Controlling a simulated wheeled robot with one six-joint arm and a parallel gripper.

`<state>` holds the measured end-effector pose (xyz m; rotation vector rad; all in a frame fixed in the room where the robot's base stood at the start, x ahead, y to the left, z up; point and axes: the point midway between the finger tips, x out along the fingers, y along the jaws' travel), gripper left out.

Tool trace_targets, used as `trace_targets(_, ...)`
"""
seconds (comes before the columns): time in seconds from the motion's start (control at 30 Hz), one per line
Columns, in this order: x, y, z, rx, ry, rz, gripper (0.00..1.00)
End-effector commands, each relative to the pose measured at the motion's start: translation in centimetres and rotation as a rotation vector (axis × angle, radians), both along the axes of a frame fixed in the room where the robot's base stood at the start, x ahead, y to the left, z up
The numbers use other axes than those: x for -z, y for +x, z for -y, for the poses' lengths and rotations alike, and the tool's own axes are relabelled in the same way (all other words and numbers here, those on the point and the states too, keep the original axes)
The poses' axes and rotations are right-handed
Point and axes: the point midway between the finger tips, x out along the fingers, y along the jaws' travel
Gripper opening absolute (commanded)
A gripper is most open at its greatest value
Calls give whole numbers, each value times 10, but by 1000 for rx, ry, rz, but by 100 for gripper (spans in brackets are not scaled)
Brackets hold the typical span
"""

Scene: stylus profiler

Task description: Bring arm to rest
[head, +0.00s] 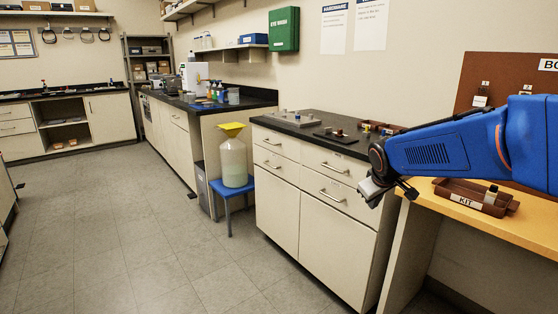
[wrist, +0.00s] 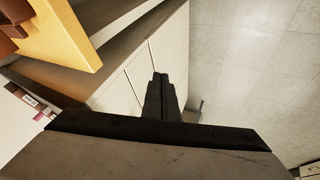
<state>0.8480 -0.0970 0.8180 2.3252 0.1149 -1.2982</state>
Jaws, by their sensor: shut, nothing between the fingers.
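My gripper (head: 386,200) hangs at the end of my blue arm on the right of the head view. It is in front of the cabinet's right side, close to the yellow-edged bench. In the wrist view the dark fingers of my gripper (wrist: 160,85) are together with nothing between them. They point over the cream cabinet front (wrist: 130,78) and the floor. The gripper is apart from any object.
A brown KIT tray (head: 470,196) lies on the yellow bench (head: 520,222) under my arm. The dark-topped cabinet (head: 310,205) carries small parts. A yellow-funnelled jug (head: 233,160) stands on a blue stool (head: 228,189). The grey floor (head: 110,225) at left is clear.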

Motion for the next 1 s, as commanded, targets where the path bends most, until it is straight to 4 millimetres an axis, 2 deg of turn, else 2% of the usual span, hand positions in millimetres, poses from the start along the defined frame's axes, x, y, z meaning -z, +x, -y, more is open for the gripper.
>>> trace_targets(0.03, -5, -21, 0, 19, 15, -1, 0)
trace_targets(0.33, -6, -133, -2, 128, 118, -37, 0)
trace_targets(0.7, 18, -264, -13, 246, 246, -87, 0)
trace_targets(0.9, 39, -323, -21, 298, 310, -115, 0)
trace_targets(1.0, 48, -342, -24, 314, 332, -125, 0)
